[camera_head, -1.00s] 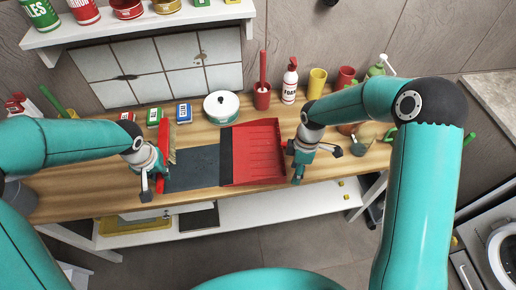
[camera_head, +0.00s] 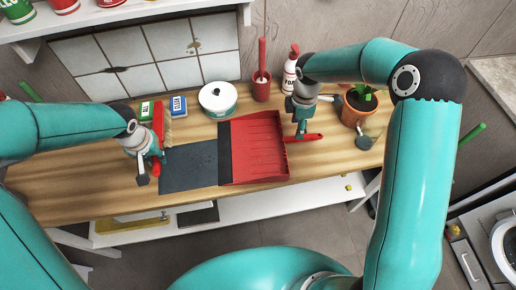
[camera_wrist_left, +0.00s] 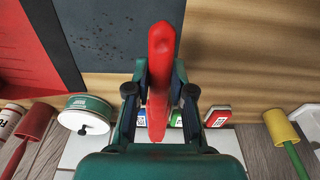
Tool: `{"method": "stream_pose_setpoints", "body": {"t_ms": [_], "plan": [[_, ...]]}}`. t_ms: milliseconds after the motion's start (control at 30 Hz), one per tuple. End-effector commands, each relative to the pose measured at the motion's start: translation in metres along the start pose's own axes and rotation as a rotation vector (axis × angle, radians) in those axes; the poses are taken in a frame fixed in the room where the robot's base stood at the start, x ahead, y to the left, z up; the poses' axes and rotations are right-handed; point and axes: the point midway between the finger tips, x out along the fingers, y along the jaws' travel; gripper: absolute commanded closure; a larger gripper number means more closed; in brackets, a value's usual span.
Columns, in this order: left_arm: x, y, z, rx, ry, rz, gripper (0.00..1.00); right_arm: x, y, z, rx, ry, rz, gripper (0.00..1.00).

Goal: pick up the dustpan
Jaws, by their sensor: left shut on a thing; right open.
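The red dustpan (camera_head: 258,150) lies on the wooden worktop, its wide pan beside a dark slate-like sheet. Its red handle (camera_head: 308,137) points right. My right gripper (camera_head: 312,120) is open and empty, over or close to the handle; I cannot tell whether it touches it. My left gripper (camera_head: 150,158) is shut on a red-handled brush (camera_head: 158,125), left of the dark sheet. In the left wrist view, the brush's red handle (camera_wrist_left: 160,75) stands between the two fingers. The bristles are partly seen behind the gripper in the head view.
The dark sheet (camera_head: 188,168) lies between brush and dustpan. Behind stand a white-and-green pot (camera_head: 218,99), small boxes (camera_head: 178,106), a red holder (camera_head: 262,88) and a spray bottle (camera_head: 290,72). A potted plant (camera_head: 358,106) stands right of my right gripper. The front worktop strip is clear.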

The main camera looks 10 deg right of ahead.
Motion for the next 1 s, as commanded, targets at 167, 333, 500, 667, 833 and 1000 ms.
{"method": "stream_pose_setpoints", "body": {"t_ms": [167, 333, 500, 667, 833, 1000], "plan": [[0.011, 0.0, 0.001, 0.0, 0.003, 0.0, 1.0, 0.017, 0.0, 0.0, 0.001, 0.0, 0.0, 0.48], [0.023, 0.0, 0.003, 0.0, 0.002, 0.0, 1.0, 0.033, -0.003, -0.001, 0.002, 0.0, -0.001, 0.48], [0.04, 0.0, 0.005, 0.0, 0.003, 0.0, 1.0, 0.059, -0.006, -0.002, 0.0, -0.001, -0.001, 0.48], [0.045, 0.0, 0.006, 0.0, 0.003, 0.0, 1.0, 0.067, -0.005, -0.002, 0.001, 0.0, 0.002, 0.48], [0.043, 0.0, 0.006, 0.0, 0.003, 0.0, 1.0, 0.066, -0.005, -0.002, 0.002, 0.0, 0.001, 0.48], [0.043, 0.0, 0.006, 0.0, 0.003, 0.0, 1.0, 0.066, -0.005, -0.002, 0.002, 0.0, 0.001, 0.73]]}}
